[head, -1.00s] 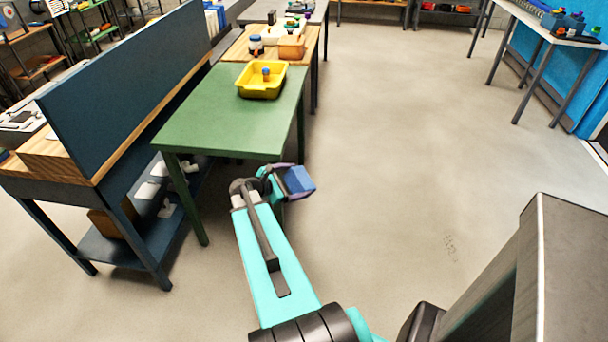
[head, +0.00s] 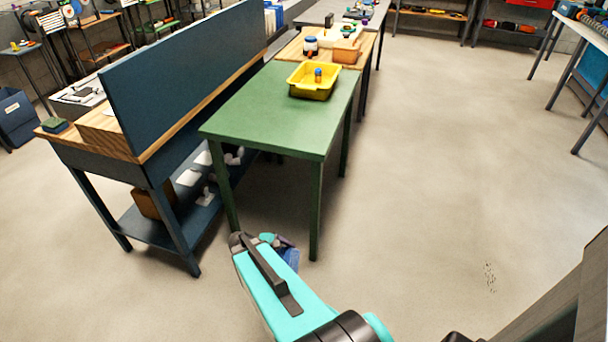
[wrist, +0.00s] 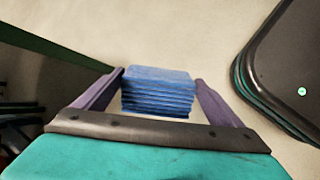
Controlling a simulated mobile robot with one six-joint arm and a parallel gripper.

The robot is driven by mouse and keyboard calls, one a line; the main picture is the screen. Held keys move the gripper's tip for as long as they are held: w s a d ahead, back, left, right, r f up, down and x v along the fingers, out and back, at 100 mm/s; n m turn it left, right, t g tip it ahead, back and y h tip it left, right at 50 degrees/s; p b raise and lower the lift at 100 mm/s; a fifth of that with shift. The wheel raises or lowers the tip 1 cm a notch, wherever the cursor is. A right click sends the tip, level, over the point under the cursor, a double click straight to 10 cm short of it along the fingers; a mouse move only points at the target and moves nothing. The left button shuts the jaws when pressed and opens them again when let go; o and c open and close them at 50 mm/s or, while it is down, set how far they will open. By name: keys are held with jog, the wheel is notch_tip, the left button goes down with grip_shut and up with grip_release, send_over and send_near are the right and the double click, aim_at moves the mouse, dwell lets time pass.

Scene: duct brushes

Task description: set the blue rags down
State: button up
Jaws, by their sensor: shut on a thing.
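The blue rags (wrist: 157,92) are a folded stack between the two purple fingers of my gripper (wrist: 160,95) in the wrist view. My gripper is shut on them. In the head view the rags (head: 291,257) show only in part, behind my arm, and my gripper (head: 284,245) is near the front legs of the green table (head: 265,115). The rags are held over the floor, apart from the tabletop.
A yellow tray (head: 313,92) with a small blue and orange item stands at the green table's far end. The table's front half is bare. A dark blue workbench (head: 150,165) with an upright panel stands to the left. Open floor (head: 440,160) lies to the right.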

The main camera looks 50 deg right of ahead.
jog(key=s+a+f+m+y+b, duration=0.1)
jog(key=s+a+f, duration=0.3)
jog(key=a, duration=0.6)
jog(key=s+a+f+m+g+y+b, duration=0.1)
jog(key=s+a+f+m+y, duration=0.1)
jog(key=a, duration=0.8)
jog(key=s+a+f+m+g+y+b, duration=0.1)
jog(key=s+a+f+m+y, duration=0.1)
jog(key=s+a+f, duration=0.4)
jog(key=a+f+y, duration=0.1)
jog(key=a, duration=0.3)
jog(key=shift+s+a, duration=0.25)
jog(key=shift+a, duration=0.15)
jog(key=shift+f, duration=0.1)
jog(key=c, duration=0.4)
jog(key=shift+d, duration=0.1)
